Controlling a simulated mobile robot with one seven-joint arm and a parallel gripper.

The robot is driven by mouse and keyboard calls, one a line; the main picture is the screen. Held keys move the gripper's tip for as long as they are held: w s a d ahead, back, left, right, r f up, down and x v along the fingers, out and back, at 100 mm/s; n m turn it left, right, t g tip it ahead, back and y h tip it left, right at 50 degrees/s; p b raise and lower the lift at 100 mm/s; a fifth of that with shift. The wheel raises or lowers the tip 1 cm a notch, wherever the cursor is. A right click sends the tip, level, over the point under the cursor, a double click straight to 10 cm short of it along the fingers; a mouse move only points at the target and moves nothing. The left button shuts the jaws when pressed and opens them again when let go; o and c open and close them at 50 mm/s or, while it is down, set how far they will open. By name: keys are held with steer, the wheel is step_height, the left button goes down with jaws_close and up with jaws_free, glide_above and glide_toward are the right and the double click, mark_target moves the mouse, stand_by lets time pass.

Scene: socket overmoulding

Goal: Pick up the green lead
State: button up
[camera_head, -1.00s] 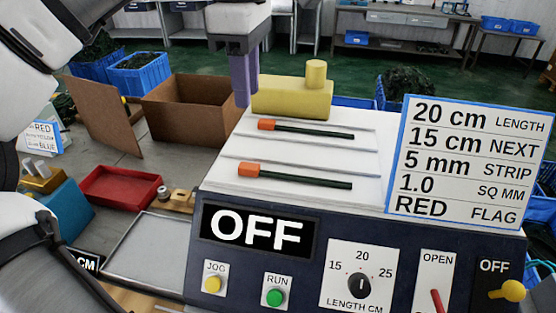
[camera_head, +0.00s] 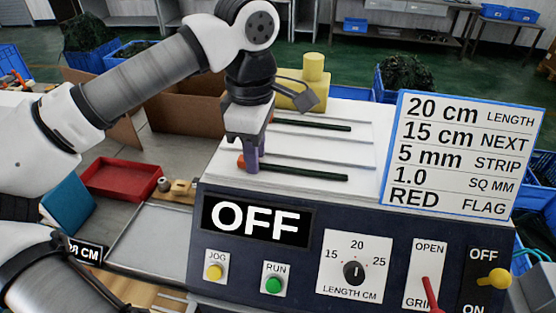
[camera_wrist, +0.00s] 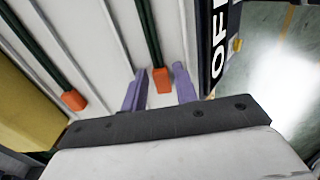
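Two dark green leads with orange ends lie on the white top of the machine. The near green lead (camera_head: 310,174) lies toward the front edge, and the far green lead (camera_head: 318,125) lies behind it. My gripper (camera_head: 251,166) is low over the orange end of the near lead. In the wrist view, my gripper's purple fingers (camera_wrist: 157,78) are apart, with the near lead's orange end (camera_wrist: 162,80) between them, closer to one finger. The far lead's orange end (camera_wrist: 74,100) is outside the fingers. Whether a finger touches the near lead cannot be told.
A yellow block (camera_head: 312,92) stands behind the leads, partly hidden by my arm. A sign (camera_head: 462,155) stands at the right of the machine top. The front panel (camera_head: 313,265) has buttons, a dial and levers. A red tray (camera_head: 122,180) and cardboard box (camera_head: 190,108) are left.

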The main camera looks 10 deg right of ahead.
steer(key=shift+f, duration=0.25)
jaws_close()
steer(key=shift+r, duration=0.2)
step_height(320, 180, up, 20)
steer(key=p, duration=0.3)
steer(key=shift+f, duration=0.15)
